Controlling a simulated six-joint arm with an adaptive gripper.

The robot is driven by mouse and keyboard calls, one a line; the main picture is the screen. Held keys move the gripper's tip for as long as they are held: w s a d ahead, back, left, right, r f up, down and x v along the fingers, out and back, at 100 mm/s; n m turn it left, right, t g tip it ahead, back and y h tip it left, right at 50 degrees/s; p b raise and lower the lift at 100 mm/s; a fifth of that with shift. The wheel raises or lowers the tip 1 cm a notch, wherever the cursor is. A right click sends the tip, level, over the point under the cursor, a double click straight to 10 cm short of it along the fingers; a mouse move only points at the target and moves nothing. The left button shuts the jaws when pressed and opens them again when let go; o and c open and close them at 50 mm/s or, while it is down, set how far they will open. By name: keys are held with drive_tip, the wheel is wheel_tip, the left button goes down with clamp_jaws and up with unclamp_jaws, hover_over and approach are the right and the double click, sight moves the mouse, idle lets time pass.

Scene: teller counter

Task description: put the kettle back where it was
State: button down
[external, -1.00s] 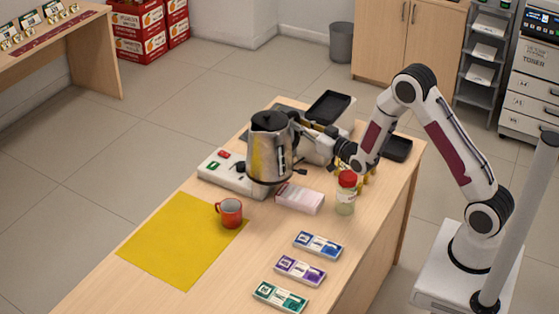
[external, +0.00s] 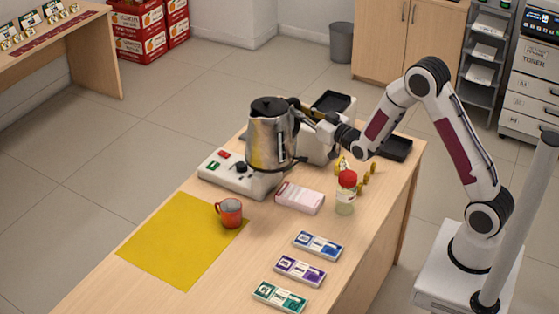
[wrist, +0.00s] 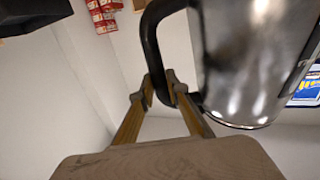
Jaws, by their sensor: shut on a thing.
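The kettle (external: 269,143) is a shiny steel pot with a black lid and black handle. In the external view it is upright, over the right part of a white appliance (external: 219,173) with red and green buttons. I cannot tell whether its bottom touches the appliance. My gripper (external: 302,112) is at the kettle's right side, shut on its handle. In the wrist view the fingers (wrist: 164,91) close around the black handle (wrist: 150,45), and the steel body (wrist: 245,60) fills the right side. The top of the appliance under the kettle is hidden.
A red mug (external: 230,213) stands on the edge of a yellow mat (external: 175,240). A pink-and-white box (external: 299,197) and a red-lidded jar (external: 346,195) stand in front of the kettle. Black trays (external: 395,148) lie at the back right. Several colored packs (external: 317,245) lie at the front right.

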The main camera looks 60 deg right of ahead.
drive_tip(key=w+a+n+y, duration=0.2)
drive_tip(key=w+a+y, duration=0.15)
drive_tip(key=a, duration=0.75)
drive_tip(key=w+a+n+y, duration=0.25)
drive_tip(key=w+a, duration=0.25)
drive_tip(key=a, duration=0.6)
drive_tip(key=a+n+y, duration=0.3)
drive_tip(key=a+y, duration=0.3)
drive_tip(key=a, duration=1.7)
wheel_tip(320, 180, down, 6)
drive_tip(key=shift+a+g, duration=0.15)
drive_tip(key=shift+g, duration=0.15)
drive_tip(key=shift+f, duration=0.2)
wheel_tip(320, 180, down, 6)
drive_tip(key=shift+f, duration=0.2)
drive_tip(key=shift+f, duration=1.8)
